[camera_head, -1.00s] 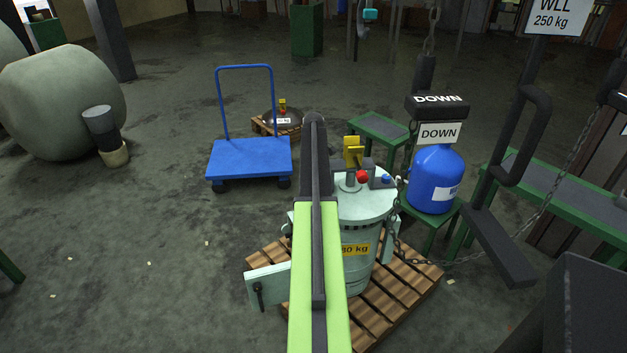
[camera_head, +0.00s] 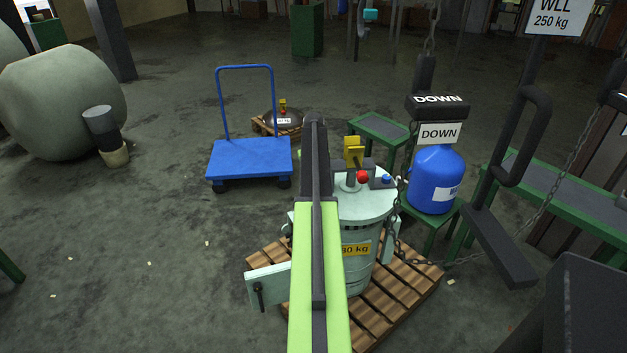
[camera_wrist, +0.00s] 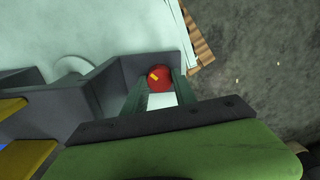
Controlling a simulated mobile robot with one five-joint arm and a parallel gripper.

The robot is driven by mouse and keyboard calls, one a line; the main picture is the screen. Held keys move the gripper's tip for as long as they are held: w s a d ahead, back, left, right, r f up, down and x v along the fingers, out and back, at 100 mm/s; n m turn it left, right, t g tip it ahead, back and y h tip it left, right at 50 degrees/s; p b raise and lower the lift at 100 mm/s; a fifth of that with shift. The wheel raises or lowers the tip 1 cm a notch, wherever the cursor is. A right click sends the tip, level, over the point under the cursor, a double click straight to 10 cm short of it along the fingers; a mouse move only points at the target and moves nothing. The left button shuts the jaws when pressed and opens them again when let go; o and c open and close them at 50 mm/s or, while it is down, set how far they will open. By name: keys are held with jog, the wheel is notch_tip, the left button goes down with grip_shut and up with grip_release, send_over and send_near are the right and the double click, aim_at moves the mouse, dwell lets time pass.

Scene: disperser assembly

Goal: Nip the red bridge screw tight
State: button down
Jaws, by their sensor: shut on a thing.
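The red bridge screw (camera_wrist: 159,77) has a round red head with a yellow mark. It sits at the end of a dark grey bridge (camera_wrist: 105,85) on the pale lid (camera_wrist: 100,30) of a drum (camera_head: 352,262). In the head view the red head (camera_head: 363,177) shows at the front of the lid. My gripper (camera_wrist: 160,84) has its two green fingers closed on either side of the red head in the wrist view. In the head view my arm hides part of the drum and the gripper's fingertips cannot be made out.
The drum stands on a wooden pallet (camera_head: 409,288). A blue cylinder (camera_head: 435,175) with a black DOWN block stands to the right, near a hanging chain (camera_head: 550,205). A blue trolley (camera_head: 249,156) stands behind left. Open floor lies left.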

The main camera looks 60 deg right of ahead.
jog(key=m, duration=0.4)
jog(key=shift+a+m, duration=0.1)
jog(key=shift+m, duration=1.8)
jog(key=shift+w, duration=0.1)
jog(key=c, duration=1)
grip_release()
